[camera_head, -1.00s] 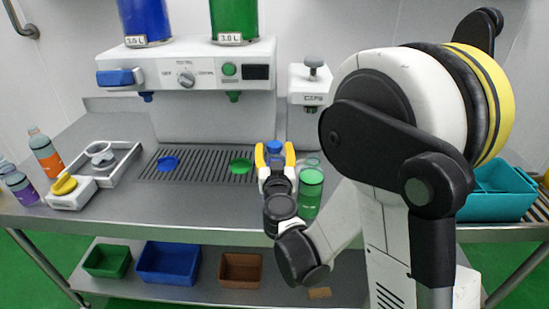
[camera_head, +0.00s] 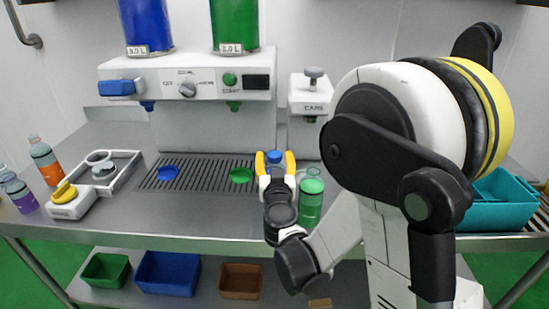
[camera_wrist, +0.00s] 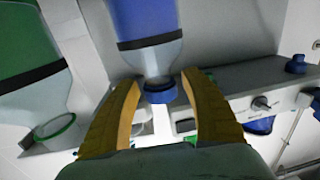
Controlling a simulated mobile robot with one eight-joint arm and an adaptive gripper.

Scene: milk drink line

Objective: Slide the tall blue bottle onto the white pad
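The tall blue bottle (camera_head: 275,157) stands upright near the front of the steel counter, with its blue cap showing between the yellow fingers of my gripper (camera_head: 275,161). My gripper hides most of its body in the head view. The wrist view looks upside down; there the blue bottle (camera_wrist: 145,20) lies between my gripper's fingers (camera_wrist: 160,84), its cap toward them. The fingers are spread on both sides of its upper part; I cannot tell whether they press on it. I cannot make out a white pad in either view.
A green bottle (camera_head: 311,202) stands close to the right of my gripper. Behind is a drain grate (camera_head: 205,172) with a blue disc (camera_head: 168,172) and a green disc (camera_head: 240,175). The dispenser (camera_head: 187,85) and caps unit (camera_head: 312,92) stand at the back.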

